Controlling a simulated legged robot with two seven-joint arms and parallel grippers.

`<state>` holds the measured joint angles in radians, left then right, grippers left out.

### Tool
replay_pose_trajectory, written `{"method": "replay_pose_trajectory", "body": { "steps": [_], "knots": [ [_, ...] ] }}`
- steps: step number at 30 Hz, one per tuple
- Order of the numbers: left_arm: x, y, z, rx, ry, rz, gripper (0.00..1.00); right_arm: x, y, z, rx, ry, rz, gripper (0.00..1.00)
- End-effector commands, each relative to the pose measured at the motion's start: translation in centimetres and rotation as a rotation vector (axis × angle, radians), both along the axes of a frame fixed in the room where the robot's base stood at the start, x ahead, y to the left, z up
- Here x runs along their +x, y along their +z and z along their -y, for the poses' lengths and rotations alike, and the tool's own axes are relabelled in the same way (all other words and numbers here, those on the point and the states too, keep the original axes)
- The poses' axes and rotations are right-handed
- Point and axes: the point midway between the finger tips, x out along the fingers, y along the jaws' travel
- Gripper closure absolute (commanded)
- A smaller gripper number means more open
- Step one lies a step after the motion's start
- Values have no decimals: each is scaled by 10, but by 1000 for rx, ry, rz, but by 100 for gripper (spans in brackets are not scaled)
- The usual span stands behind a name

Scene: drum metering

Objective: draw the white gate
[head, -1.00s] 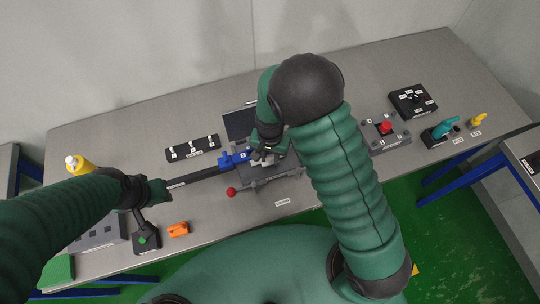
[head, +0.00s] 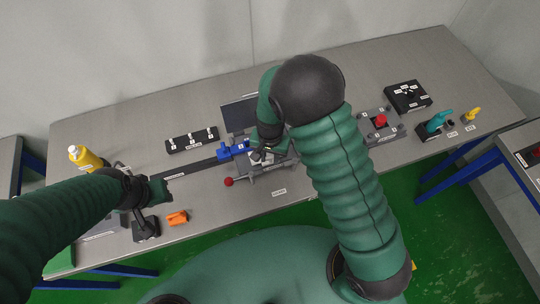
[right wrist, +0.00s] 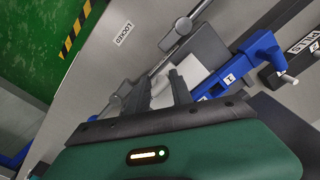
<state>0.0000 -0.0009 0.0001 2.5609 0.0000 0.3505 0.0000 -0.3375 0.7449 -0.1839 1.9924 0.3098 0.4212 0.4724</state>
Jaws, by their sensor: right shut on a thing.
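The white gate (right wrist: 199,70) shows in the right wrist view as a pale flat piece beside my right gripper's fingers, next to a blue part. In the head view it is a small pale patch (head: 262,157), mostly covered by my wrist. My right gripper (right wrist: 167,88) is shut on it; the exact contact is hard to see. My left gripper (head: 160,190) is at the left end of a dark rail, over the table. Its fingers are too unclear to show whether it is open or shut.
A blue slide part (head: 232,151) lies just left of my right gripper. A red knob (head: 228,182) sticks out in front. An orange piece (head: 177,217), a yellow bottle (head: 88,158) and a switch box (head: 192,140) stand to the left. A red-button box (head: 380,121) stands to the right.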

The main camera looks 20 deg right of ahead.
Motion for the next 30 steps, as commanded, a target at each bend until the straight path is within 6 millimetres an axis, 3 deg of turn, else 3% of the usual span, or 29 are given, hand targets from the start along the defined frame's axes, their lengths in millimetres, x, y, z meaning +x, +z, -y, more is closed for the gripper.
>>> {"method": "replay_pose_trajectory", "body": {
  "steps": [2,3,5,16,20,30],
  "knots": [
    [0,1,0,0,0,1,64,-5,-3,2,-4,0,-18,100],
    [1,1,0,0,0,1,64,-6,-3,2,-4,0,-18,70],
    [1,0,0,0,0,1,64,-6,-3,3,-4,0,-18,62],
    [0,-1,0,0,0,0,64,-3,8,1,-2,-1,-7,62],
    [0,-3,0,0,0,0,64,-2,36,1,-1,2,-4,62],
    [0,-9,0,0,0,0,64,-2,133,0,-2,0,-8,62]
  ]
}}
